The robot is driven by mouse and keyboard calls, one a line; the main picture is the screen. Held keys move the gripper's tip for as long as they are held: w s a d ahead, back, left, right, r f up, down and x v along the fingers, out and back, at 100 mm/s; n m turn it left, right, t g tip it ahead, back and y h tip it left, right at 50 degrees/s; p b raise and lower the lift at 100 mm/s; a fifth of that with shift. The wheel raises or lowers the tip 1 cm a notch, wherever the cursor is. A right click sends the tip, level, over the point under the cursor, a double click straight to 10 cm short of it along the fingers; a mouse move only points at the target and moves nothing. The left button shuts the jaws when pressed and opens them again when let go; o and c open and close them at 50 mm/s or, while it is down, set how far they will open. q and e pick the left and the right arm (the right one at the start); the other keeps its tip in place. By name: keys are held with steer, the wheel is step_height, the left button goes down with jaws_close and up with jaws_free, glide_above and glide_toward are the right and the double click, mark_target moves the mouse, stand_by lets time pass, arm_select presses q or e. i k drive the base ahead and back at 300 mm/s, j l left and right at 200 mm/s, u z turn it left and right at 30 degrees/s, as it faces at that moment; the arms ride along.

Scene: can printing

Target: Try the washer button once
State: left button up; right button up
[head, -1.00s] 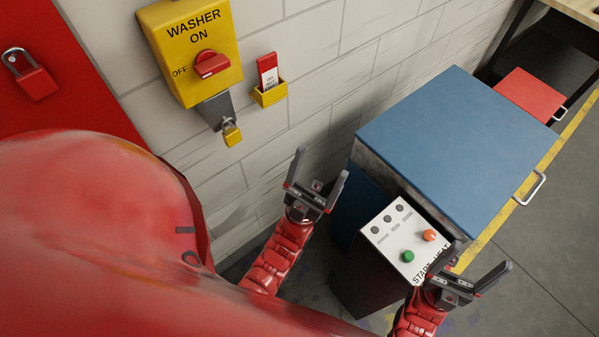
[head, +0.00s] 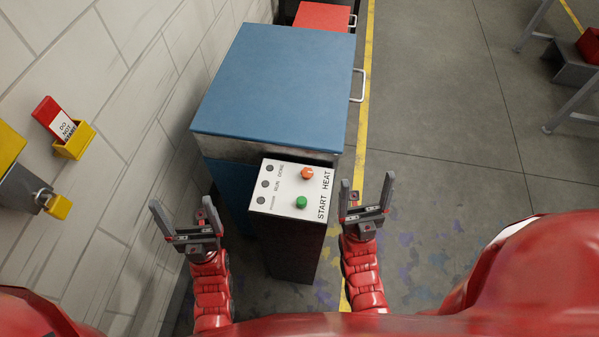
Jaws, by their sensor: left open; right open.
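The white control panel (head: 286,204) tops a dark pedestal (head: 290,250) in front of the blue-lidded machine (head: 275,80). It carries a green button (head: 301,202) beside the word START and an orange button (head: 307,173) beside HEAT. Several dark round lamps line its left side. My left gripper (head: 182,205) is open and empty, left of the panel. My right gripper (head: 366,183) is open and empty, just right of the panel. Neither appears to touch a button. The yellow washer switch box (head: 9,147) shows only in part at the left edge; its knob is out of view.
A yellow wall holder (head: 75,143) carries a red DO NOT START tag (head: 52,114). A yellow padlock (head: 59,207) hangs under the switch box. A red-topped unit (head: 322,17) stands behind the machine. The floor right of the yellow line (head: 360,100) is mostly open.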

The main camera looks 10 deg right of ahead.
mark_target(301, 201)
steer(key=k+l+z, duration=0.1)
steer(key=l+z, duration=0.15)
steer(key=z, duration=0.15)
steer(key=l+z, duration=0.55)
steer(key=z, duration=0.2)
steer(key=k+l+u, duration=0.15)
steer(key=l, duration=0.25)
steer(key=k+l+u, duration=0.1)
steer(key=u, duration=0.35)
steer(key=k+l+u, duration=0.1)
steer(key=u, duration=0.4)
steer(key=k+u, duration=0.15)
steer(key=u, duration=0.3)
